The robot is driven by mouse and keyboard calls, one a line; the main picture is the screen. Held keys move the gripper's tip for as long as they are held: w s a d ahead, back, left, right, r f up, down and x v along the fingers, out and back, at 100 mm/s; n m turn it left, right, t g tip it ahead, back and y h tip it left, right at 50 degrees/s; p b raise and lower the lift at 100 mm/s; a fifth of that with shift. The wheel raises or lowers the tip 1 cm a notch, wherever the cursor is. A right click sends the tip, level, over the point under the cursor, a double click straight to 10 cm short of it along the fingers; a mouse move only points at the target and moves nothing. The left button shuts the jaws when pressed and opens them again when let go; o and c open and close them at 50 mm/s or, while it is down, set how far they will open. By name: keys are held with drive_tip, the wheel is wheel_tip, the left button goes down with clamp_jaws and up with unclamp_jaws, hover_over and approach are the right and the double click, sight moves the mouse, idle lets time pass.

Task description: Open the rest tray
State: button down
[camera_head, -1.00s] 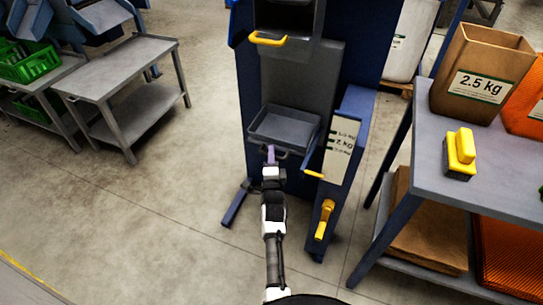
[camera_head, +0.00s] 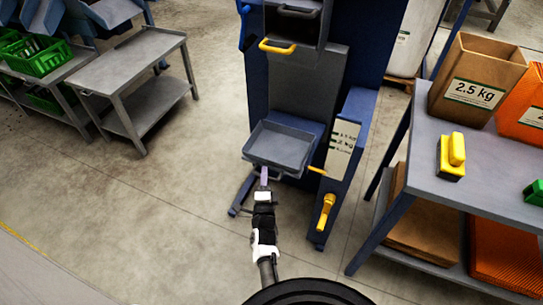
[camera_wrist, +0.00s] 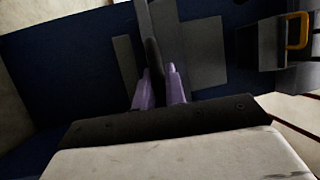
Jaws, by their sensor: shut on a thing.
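The rest tray is a shallow grey tray (camera_head: 280,146) low on the front of the blue machine, and it stands out toward me. Its inside looks empty. My gripper (camera_head: 264,172) is at the tray's front edge, and its purple fingers are shut on the tray's dark handle. The wrist view shows the purple fingers of my gripper (camera_wrist: 159,88) on both sides of a dark bar (camera_wrist: 154,62), which is the handle. My fingers hide part of the handle.
The blue machine (camera_head: 357,120) has a yellow handle (camera_head: 278,47) above and a yellow lever (camera_head: 325,212) at lower right. A grey table (camera_head: 490,185) with a paper bag (camera_head: 477,80) and a yellow-topped block (camera_head: 453,158) stands right. A grey cart (camera_head: 130,65) stands left. The floor between is clear.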

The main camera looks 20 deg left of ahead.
drive_tip(key=s+p, duration=0.1)
drive_tip(key=s, duration=0.4)
drive_tip(key=shift+s+a, duration=0.1)
drive_tip(key=shift+s, duration=0.1)
drive_tip(key=c, duration=1.5)
unclamp_jaws()
drive_tip(key=shift+o, duration=0.2)
drive_tip(key=shift+s+f, duration=0.1)
